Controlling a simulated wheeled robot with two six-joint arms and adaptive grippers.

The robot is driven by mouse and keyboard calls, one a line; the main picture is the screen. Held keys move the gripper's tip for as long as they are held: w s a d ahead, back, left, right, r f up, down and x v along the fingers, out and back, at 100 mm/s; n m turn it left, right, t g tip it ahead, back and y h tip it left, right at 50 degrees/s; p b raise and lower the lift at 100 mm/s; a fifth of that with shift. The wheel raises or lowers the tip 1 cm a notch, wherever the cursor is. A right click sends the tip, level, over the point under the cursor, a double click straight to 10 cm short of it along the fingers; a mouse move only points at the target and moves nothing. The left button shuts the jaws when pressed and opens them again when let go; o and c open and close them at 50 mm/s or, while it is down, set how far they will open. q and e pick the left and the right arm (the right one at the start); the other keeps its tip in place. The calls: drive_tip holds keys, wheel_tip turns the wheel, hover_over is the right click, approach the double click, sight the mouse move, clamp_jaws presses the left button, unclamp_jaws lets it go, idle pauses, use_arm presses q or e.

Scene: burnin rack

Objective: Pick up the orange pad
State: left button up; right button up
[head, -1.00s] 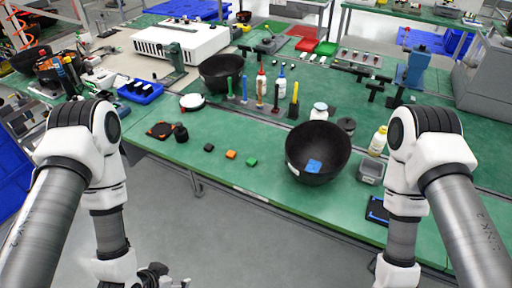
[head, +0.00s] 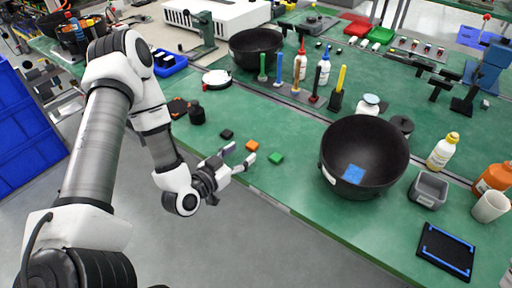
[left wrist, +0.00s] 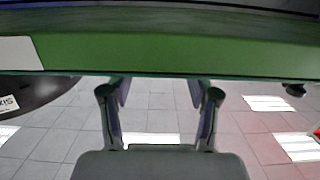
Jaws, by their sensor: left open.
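The small orange pad (head: 252,146) lies flat on the green table (head: 300,196) near its front edge, between a black pad (head: 227,134) and a green pad (head: 276,159). My left gripper (head: 240,154) is open and empty at the front edge, its fingertips pointing toward the orange pad and appearing just short of it. In the left wrist view the two fingers (left wrist: 160,100) are spread with nothing between them. The orange pad does not show in that view. My right gripper is not in view.
A large black bowl (head: 340,140) holding a blue pad (head: 353,173) stands to the right. A grey bin (head: 428,190), a yellow-capped bottle (head: 442,151) and a black-blue tray (head: 446,250) are farther right. Upright colored tools (head: 297,93) stand behind the pads.

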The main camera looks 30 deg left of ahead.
sight(252, 144)
use_arm(q)
drive_tip(key=w, duration=0.2)
drive_tip(key=w+f, duration=0.1)
drive_tip(key=w, duration=0.1)
drive_tip(key=shift+w, duration=0.2)
drive_tip(key=c, duration=0.8)
